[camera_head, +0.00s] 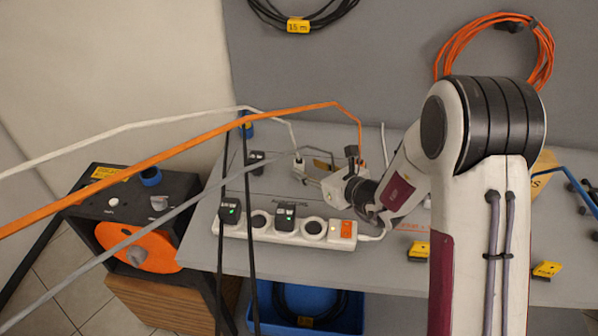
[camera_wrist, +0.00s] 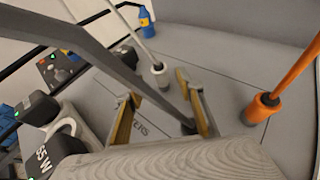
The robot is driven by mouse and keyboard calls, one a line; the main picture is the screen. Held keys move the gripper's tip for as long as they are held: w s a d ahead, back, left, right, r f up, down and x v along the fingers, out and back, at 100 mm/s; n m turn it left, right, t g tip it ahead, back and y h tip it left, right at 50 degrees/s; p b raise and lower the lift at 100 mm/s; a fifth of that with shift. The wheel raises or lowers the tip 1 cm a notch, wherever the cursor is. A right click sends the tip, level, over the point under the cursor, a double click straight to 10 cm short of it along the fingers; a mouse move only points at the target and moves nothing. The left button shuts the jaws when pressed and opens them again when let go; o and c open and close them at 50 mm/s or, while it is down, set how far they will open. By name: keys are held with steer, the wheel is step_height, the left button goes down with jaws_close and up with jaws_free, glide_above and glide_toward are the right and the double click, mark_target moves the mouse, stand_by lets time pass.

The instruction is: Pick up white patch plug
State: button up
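The white patch plug (camera_wrist: 160,74) stands on the grey table with its white cable rising from the top. In the wrist view it lies just beyond my fingertips, closer to the right finger. In the head view the white plug (camera_head: 299,162) is left of my gripper (camera_head: 312,171). In the wrist view my gripper (camera_wrist: 156,88) is open, its two yellowish-padded fingers apart. A grey cable (camera_wrist: 95,55) crosses in front of the left finger and runs down to a dark end between the fingers. Whether anything touches the fingers, I cannot tell.
An orange plug (camera_wrist: 262,107) with its orange cable stands to the right. A white power strip (camera_head: 285,232) with black adapters lies along the table's near side. Dark vertical cables hang at left. A blue bottle (camera_wrist: 145,20) stands farther back.

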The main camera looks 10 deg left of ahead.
mark_target(302, 166)
steer(key=shift+x, duration=1.5)
jaws_close()
